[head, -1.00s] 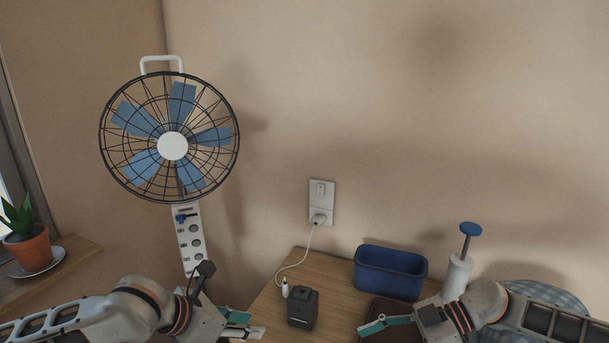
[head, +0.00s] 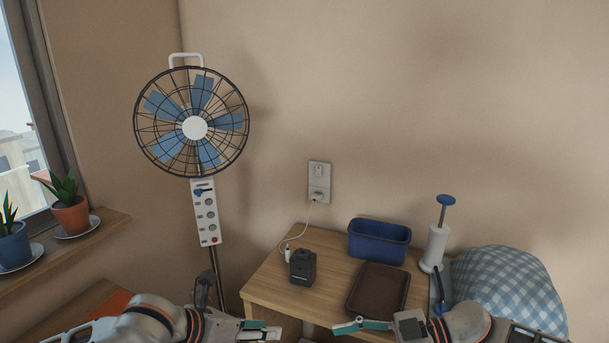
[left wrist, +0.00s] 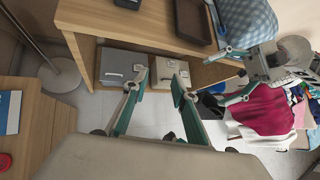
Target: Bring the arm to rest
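My left gripper (head: 262,331) shows at the bottom of the head view, in front of the wooden table's left front corner. In the left wrist view its two teal fingers (left wrist: 159,80) stand apart with nothing between them. My right gripper (head: 348,327) is at the bottom of the head view, just below the brown tray. In the left wrist view the right gripper (left wrist: 226,76) shows at the right, fingers spread and empty. Neither gripper visibly touches anything.
A fan (head: 195,127) stands left.

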